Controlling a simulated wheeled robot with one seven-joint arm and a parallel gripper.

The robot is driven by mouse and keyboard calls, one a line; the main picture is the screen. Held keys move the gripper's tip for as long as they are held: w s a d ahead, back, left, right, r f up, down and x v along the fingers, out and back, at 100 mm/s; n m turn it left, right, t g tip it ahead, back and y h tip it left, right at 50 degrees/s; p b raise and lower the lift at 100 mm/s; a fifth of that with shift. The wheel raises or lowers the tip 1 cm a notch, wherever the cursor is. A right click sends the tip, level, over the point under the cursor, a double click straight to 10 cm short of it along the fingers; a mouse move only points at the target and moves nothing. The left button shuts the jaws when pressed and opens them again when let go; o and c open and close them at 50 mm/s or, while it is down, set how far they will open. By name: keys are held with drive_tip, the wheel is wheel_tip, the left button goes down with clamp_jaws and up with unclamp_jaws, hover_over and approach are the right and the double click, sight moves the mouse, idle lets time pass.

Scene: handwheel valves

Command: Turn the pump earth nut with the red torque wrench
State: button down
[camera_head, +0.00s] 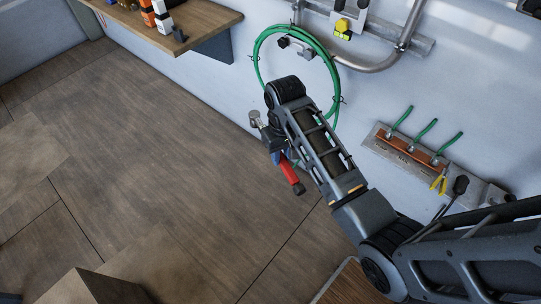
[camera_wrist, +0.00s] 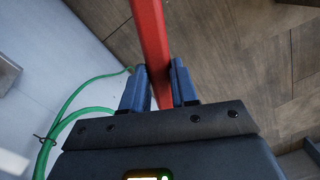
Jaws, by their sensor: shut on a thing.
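The red torque wrench (camera_head: 288,172) hangs from my gripper over the floor, tilted, its red handle low and a grey head (camera_head: 254,117) at the upper left. In the wrist view its red shaft (camera_wrist: 150,35) runs between the blue fingers of my gripper (camera_wrist: 160,88), which is shut on it. In the head view my gripper (camera_head: 275,148) is partly hidden by my arm. A copper earth bar (camera_head: 412,150) with several green leads is on the wall at the right, well apart from the wrench. I cannot tell which nut there is the pump earth nut.
A coil of green cable (camera_head: 258,60) hangs on the wall behind my arm. Grey pipework (camera_head: 375,66) with a yellow fitting (camera_head: 342,28) is above. A wooden shelf (camera_head: 205,22) juts out at the top left. The floor at the left is mostly clear.

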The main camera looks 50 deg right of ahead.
drive_tip(key=s+d+f+m+p, duration=0.1)
drive_tip(key=s+d+m, duration=0.8)
drive_tip(key=s+d, duration=1.1)
drive_tip(key=s, duration=0.4)
drive_tip(key=shift+s+d+m, duration=0.15)
drive_tip(key=shift+d+m, duration=0.15)
drive_tip(key=shift+d, duration=0.05)
drive_tip(key=shift+f, duration=0.1)
drive_tip(key=shift+a, duration=0.1)
